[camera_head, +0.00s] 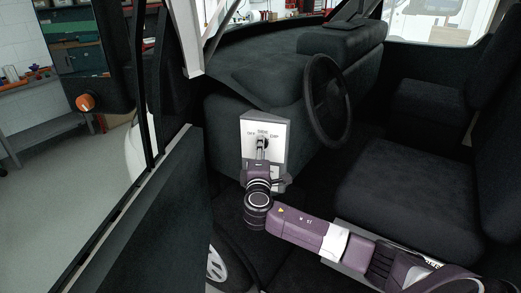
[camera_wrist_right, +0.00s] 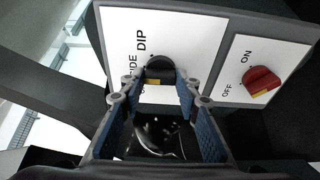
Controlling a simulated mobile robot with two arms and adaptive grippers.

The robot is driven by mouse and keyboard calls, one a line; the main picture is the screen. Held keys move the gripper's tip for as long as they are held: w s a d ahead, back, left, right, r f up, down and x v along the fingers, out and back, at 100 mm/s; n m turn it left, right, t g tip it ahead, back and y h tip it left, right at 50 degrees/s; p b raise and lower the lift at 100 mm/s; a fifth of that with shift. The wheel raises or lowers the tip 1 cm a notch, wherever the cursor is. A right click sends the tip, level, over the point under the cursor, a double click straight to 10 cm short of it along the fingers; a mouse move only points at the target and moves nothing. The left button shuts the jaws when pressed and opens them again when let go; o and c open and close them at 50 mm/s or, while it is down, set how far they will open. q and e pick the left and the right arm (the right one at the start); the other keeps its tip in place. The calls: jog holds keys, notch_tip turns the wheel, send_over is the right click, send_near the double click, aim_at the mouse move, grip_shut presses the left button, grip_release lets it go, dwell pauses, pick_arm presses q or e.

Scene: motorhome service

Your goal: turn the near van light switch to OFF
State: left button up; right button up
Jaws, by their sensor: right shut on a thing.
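The van light switch is a black knob (camera_wrist_right: 157,66) with a yellow mark, on a white panel (camera_head: 251,125) left of the steering wheel. The panel is lettered OFF, SIDE and DIP in the head view. In the right wrist view (camera_wrist_right: 190,40), DIP and part of SIDE are readable; OFF is hidden. My right gripper (camera_head: 262,152) reaches the knob from below and is shut on it. The fingertips also show in the right wrist view (camera_wrist_right: 160,82), one on each side of the knob. The knob's setting is hard to tell. My left gripper is out of view.
A second white panel with a red ON/OFF knob (camera_wrist_right: 262,81) is beside the light switch panel. The steering wheel (camera_head: 327,103) and dashboard (camera_head: 270,75) are close by. The open van door (camera_head: 140,220) is at left, the seat (camera_head: 395,190) at right.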

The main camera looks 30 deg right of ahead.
jog(key=shift+a+r+n+g+p, duration=0.1)
jog(key=shift+n+g+p, duration=0.55)
jog(key=shift+n+p, duration=1.4)
jog(key=shift+n+g+p, duration=0.65)
jog(key=shift+n+p, duration=0.8)
jog(key=shift+n, duration=1.2)
jog(key=o, duration=1.2)
jog(key=shift+c, duration=0.2)
jog(key=v, duration=1.2)
